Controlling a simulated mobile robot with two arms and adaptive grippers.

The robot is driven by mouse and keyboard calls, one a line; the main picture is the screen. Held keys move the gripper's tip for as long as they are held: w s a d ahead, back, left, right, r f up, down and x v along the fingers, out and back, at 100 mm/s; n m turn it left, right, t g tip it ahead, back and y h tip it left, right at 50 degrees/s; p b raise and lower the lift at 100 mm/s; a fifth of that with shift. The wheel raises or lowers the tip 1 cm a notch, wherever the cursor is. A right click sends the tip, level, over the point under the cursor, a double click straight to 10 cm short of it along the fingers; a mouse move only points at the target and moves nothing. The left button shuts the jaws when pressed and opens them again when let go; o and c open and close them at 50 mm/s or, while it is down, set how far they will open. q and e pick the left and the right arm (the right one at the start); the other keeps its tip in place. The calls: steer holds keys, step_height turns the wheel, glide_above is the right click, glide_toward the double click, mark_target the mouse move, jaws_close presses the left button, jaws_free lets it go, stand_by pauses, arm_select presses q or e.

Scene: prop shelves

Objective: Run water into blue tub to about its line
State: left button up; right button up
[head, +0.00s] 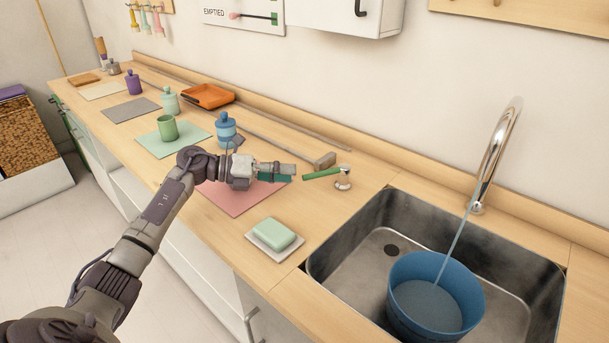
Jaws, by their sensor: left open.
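The blue tub (462,277) stands in the sink (345,262), at its front right. A thin stream of water (452,243) falls from the curved metal faucet (497,150) into it. Water (428,305) covers the inside low down; I cannot make out a fill line. The tap lever has a green handle (322,173) on a metal base (343,183), left of the sink, and points left. My left gripper (292,173) is open and empty, just left of the handle's end, apparently apart from it. My right gripper is out of view.
A green soap bar (274,234) on a white dish (258,245) lies near the counter's front edge. A pink mat (235,203) lies under my left wrist. A blue bottle (226,130) and green cup (167,128) stand further left.

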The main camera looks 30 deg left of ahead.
arm_select(q)
steer(key=shift+v, duration=2.15)
